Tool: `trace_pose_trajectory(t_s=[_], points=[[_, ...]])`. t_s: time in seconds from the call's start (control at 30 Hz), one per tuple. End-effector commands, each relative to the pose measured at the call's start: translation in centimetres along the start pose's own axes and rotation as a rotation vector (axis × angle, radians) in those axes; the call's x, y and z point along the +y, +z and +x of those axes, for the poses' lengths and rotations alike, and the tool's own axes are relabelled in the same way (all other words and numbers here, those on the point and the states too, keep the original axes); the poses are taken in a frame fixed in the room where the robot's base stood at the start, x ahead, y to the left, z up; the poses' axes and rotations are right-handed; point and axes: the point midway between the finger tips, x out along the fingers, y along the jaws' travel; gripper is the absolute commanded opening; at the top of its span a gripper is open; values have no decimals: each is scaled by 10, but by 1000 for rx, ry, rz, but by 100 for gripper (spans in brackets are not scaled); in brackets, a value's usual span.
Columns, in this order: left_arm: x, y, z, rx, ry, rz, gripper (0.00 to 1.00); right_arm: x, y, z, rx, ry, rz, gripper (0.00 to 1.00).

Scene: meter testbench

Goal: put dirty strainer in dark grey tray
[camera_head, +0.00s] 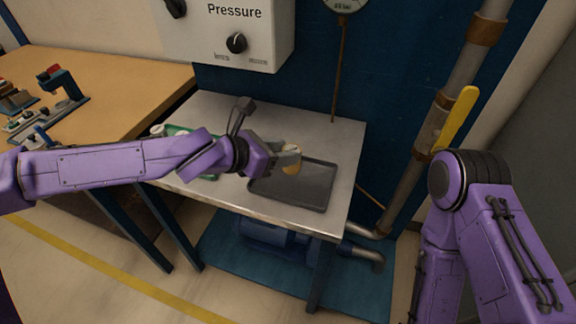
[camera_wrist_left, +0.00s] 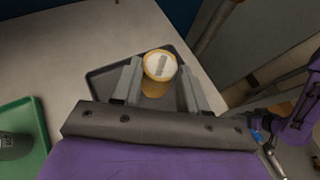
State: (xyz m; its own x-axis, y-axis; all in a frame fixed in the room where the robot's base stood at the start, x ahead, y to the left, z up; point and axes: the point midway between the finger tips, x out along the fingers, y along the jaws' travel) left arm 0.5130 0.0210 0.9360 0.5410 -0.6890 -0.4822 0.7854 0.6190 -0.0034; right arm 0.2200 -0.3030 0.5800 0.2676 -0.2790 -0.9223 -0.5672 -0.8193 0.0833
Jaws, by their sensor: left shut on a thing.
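The dirty strainer (camera_head: 292,160) is a small yellowish cylinder with a pale, grey-marked end. My left gripper (camera_head: 288,158) is shut on it and holds it over the dark grey tray (camera_head: 314,196). In the left wrist view the strainer (camera_wrist_left: 158,72) sits between the two grey fingers (camera_wrist_left: 157,88), with the dark grey tray (camera_wrist_left: 104,84) behind it. I cannot tell whether the strainer touches the tray. My right arm shows at the right of the head view, but its gripper is out of view.
A green tray (camera_head: 207,176) lies to the left on the metal table (camera_head: 342,130), partly hidden by my left arm; a dark grey item (camera_wrist_left: 14,146) is in it. A pipe with a yellow lever (camera_head: 456,118) stands at the right. A pressure panel (camera_head: 262,47) hangs behind.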

Motion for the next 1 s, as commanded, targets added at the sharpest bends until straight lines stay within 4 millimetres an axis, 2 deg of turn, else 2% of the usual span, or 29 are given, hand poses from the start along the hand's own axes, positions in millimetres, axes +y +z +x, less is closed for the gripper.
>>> trace_pose_trajectory(t_s=[0.03, 0.23, 0.33, 0.43, 0.77, 0.8, 0.87, 0.9, 1.0], points=[[2, -6, 11, 0, -1, -2, 10, 0, 1, 2, 0, 0, 0, 43], [9, -15, 35, -1, 0, -1, 10, 0, 2, 4, 0, 0, 0, 43], [10, -34, 45, 0, 0, -3, 10, -1, 4, 9, 0, 0, -1, 43], [10, -41, 49, -3, 2, -1, 10, -1, 4, 10, 0, 0, 0, 43], [10, -44, 51, -3, 3, 0, 10, -1, 5, 12, 0, 0, 0, 43], [10, -44, 51, -3, 3, 0, 46, -1, 6, 13, 0, 0, 0, 43], [10, -44, 50, -3, 3, 0, 66, -1, 5, 12, 0, 0, 0, 43], [10, -44, 50, -3, 3, 0, 69, -1, 5, 12, 0, 0, 0, 43], [10, -44, 50, -3, 3, 0, 69, -1, 5, 12, 0, 0, 0, 43]])
